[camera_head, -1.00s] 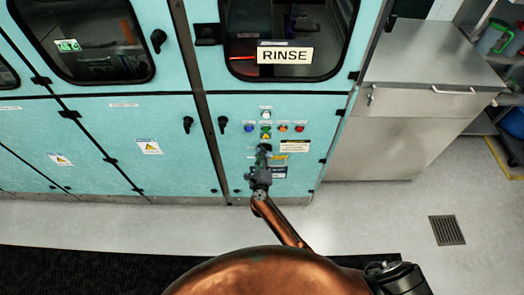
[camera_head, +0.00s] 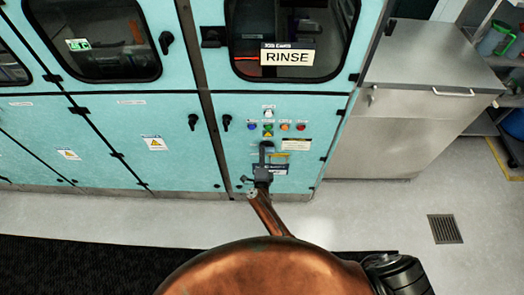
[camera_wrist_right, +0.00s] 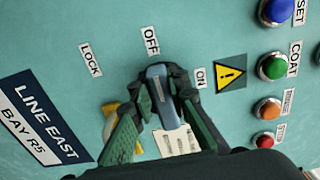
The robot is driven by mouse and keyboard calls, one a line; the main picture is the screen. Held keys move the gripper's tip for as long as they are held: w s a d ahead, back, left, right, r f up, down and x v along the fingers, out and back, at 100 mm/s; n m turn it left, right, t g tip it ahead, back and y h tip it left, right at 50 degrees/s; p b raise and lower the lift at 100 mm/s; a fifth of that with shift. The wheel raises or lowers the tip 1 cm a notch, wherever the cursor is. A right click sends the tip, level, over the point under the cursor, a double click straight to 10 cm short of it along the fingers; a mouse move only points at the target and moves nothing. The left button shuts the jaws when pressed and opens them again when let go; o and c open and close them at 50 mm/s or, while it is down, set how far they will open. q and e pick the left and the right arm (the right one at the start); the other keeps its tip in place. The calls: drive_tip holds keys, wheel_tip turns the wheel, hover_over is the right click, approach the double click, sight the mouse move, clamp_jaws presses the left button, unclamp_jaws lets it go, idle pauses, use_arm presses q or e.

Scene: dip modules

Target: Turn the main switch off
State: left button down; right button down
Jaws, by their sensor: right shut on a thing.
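The main switch (camera_wrist_right: 159,90) has a blue-grey handle with a white line on a teal panel. In the right wrist view its line points roughly at the OFF label (camera_wrist_right: 151,40). The ON label (camera_wrist_right: 201,78) and LOCK label (camera_wrist_right: 91,59) stand to either side. My right gripper (camera_wrist_right: 157,86) is shut on the handle, one dark green finger along each side. In the head view my right gripper (camera_head: 265,152) is at the panel below the coloured buttons and hides the switch. Yellow parts behind the fingers are partly covered. My left gripper is not in view.
Coloured buttons, including a blue one (camera_wrist_right: 275,12) and a green one (camera_wrist_right: 273,66), sit close beside the switch. A warning sticker (camera_wrist_right: 230,74) lies between. The RINSE window (camera_head: 288,57) is above the panel. A steel cabinet (camera_head: 405,90) stands to the right, with open floor in front.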

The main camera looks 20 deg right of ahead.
drive_tip(key=shift+a, duration=0.1)
idle(0.3)
drive_tip(key=c, duration=1.8)
unclamp_jaws()
drive_tip(key=shift+c, duration=0.2)
drive_tip(key=shift+s, duration=0.1)
